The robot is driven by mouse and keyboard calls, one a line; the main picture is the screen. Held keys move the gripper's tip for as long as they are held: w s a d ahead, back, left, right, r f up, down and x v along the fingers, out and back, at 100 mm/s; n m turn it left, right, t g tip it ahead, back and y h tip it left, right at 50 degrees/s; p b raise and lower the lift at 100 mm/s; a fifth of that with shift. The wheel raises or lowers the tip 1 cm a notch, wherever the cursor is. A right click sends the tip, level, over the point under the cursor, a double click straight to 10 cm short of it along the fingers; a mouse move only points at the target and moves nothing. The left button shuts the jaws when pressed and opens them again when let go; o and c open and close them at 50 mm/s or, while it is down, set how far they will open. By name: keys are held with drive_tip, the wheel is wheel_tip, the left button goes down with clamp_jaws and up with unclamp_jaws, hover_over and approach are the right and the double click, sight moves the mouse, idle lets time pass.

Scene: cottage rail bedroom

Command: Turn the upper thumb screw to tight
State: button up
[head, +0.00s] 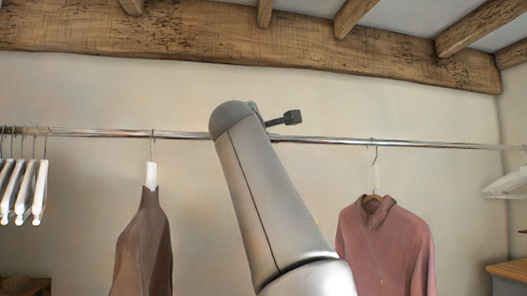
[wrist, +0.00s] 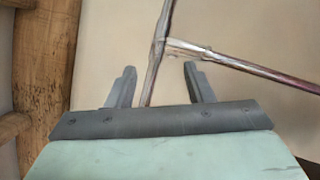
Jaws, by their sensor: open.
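My gripper (wrist: 160,68) is open in the wrist view, with its two dark fingers apart and a metal rod passing across the gap between them. The fingers do not visibly grip anything. The metal rail (head: 400,144) runs across the wall in the head view, and my arm covers its middle. In the wrist view a rod (wrist: 163,22) meets a second bar (wrist: 250,68) at a joint just beyond the fingertips. I cannot make out the upper thumb screw. In the head view the gripper is mostly hidden behind my arm.
A brown garment (head: 146,245) hangs left of my arm and a pink zip sweater (head: 385,245) hangs to its right. Several white hangers (head: 25,190) are at the far left. Ceiling beams (head: 160,35) run above the rail. The wall between the garments is bare.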

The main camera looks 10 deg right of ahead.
drive_tip(key=r+b+v, duration=0.1)
drive_tip(key=b+v, duration=0.1)
drive_tip(key=v, duration=0.4)
drive_tip(key=shift+s+f, duration=0.4)
drive_tip(key=shift+f, duration=0.1)
drive_tip(key=shift+r, duration=0.15)
drive_tip(key=c, duration=0.4)
drive_tip(key=d+r+n+t+y, duration=0.1)
drive_tip(key=d+r+n+t, duration=0.3)
drive_tip(key=d+n, duration=0.55)
drive_tip(key=shift+c, duration=0.2)
wheel_tip(320, 180, down, 9)
drive_tip(key=n+y, duration=0.9)
drive_tip(key=n, duration=0.6)
drive_tip(key=p+x, duration=0.8)
drive_tip(key=x, duration=0.9)
drive_tip(key=shift+w+f+g+p, duration=0.25)
drive_tip(key=shift+w+g+p, duration=0.05)
drive_tip(key=shift+w, duration=0.2)
drive_tip(key=shift+a, duration=0.15)
drive_tip(key=shift+c, duration=0.4)
clamp_jaws()
